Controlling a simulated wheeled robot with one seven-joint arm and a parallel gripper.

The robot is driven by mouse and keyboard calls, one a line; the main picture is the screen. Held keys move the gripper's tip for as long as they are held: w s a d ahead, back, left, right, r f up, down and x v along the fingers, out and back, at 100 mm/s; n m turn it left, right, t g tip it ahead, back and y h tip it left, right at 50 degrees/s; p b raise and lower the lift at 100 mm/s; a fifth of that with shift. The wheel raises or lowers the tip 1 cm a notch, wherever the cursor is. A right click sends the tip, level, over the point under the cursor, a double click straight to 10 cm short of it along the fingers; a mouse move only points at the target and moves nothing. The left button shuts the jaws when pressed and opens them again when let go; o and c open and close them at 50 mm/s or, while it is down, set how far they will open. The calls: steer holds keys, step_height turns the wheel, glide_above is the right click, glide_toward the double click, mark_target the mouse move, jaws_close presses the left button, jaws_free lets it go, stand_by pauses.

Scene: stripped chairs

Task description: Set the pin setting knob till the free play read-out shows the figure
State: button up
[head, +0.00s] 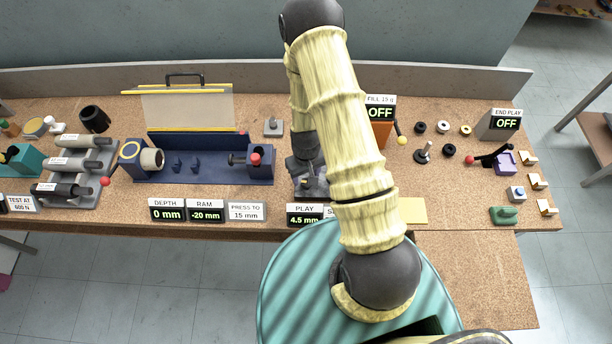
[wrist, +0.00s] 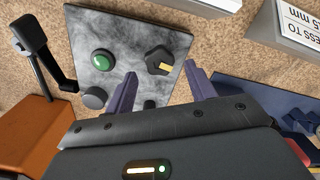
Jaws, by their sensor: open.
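The play read-out (head: 305,215) on the bench's front edge shows 4.5 mm. A card to its right is mostly hidden by my arm, so its figure cannot be read. In the wrist view a marbled grey plate (wrist: 135,32) carries a black knob (wrist: 159,62) with a yellow pointer mark, a green button (wrist: 103,60) and a grey round part (wrist: 95,97). My gripper (wrist: 163,76) is open, with its two purple fingers apart and their tips just short of the knob, one to either side. In the head view my arm covers most of this plate.
A blue press (head: 205,172) with a red-tipped handle stands left of the plate. The press-to card (head: 246,211) stands at the front edge. An orange block (wrist: 30,135) with a black lever is close by in the wrist view. Small loose parts lie at right.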

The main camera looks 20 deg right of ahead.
steer(key=shift+f, duration=1)
steer(key=c, duration=1)
steer(key=shift+m, duration=0.3)
steer(key=m+b, duration=0.2)
steer(key=m, duration=0.1)
steer(key=shift+d+f, duration=0.1)
steer(key=shift+d+m+b, duration=0.1)
steer(key=shift+m+b, duration=0.45)
steer(key=shift+m, duration=1.25)
